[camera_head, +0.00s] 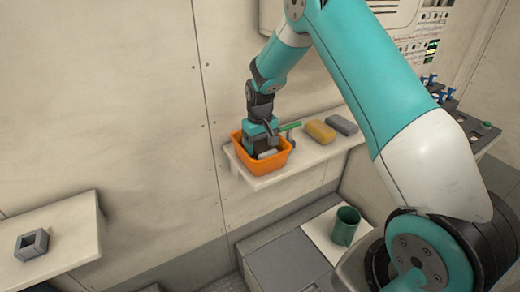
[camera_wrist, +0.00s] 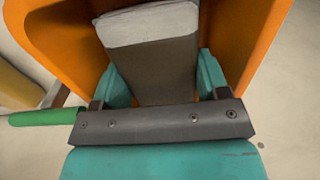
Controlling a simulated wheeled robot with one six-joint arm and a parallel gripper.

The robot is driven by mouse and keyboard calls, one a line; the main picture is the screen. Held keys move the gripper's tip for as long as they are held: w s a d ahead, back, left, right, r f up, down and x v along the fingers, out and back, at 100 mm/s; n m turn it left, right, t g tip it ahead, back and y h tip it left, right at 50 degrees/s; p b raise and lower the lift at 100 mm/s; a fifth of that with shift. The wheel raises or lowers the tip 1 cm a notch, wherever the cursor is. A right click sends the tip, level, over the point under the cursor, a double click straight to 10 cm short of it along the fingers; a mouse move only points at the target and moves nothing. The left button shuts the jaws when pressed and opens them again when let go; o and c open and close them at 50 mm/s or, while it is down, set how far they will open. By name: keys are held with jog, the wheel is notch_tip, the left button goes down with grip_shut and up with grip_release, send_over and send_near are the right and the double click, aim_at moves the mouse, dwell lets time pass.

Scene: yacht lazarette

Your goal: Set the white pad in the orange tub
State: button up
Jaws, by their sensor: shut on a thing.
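The orange tub (camera_head: 268,168) stands at the near left end of the wall shelf. My gripper (camera_head: 259,147) points down into it. The white pad (camera_head: 267,154) shows at the gripper's fingers, inside the tub's rim. In the wrist view the pad (camera_wrist: 150,25) sits between the two teal fingers (camera_wrist: 160,76), which are shut on it. Its far end is pale and its near part is in shadow. The tub's orange walls (camera_wrist: 240,35) rise around the pad. Whether the pad's underside touches the tub floor is hidden.
A green-handled tool (camera_head: 289,126) is close beside the gripper and tub. A yellow block (camera_head: 320,131) and a grey block (camera_head: 342,125) lie farther along the shelf (camera_head: 300,160). A green cup (camera_head: 345,226) stands below. A hollow grey block (camera_head: 32,245) is on the left shelf.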

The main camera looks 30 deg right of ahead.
jog(key=shift+f, duration=1.35)
jog(key=shift+f, duration=0.1)
jog(key=o, duration=0.7)
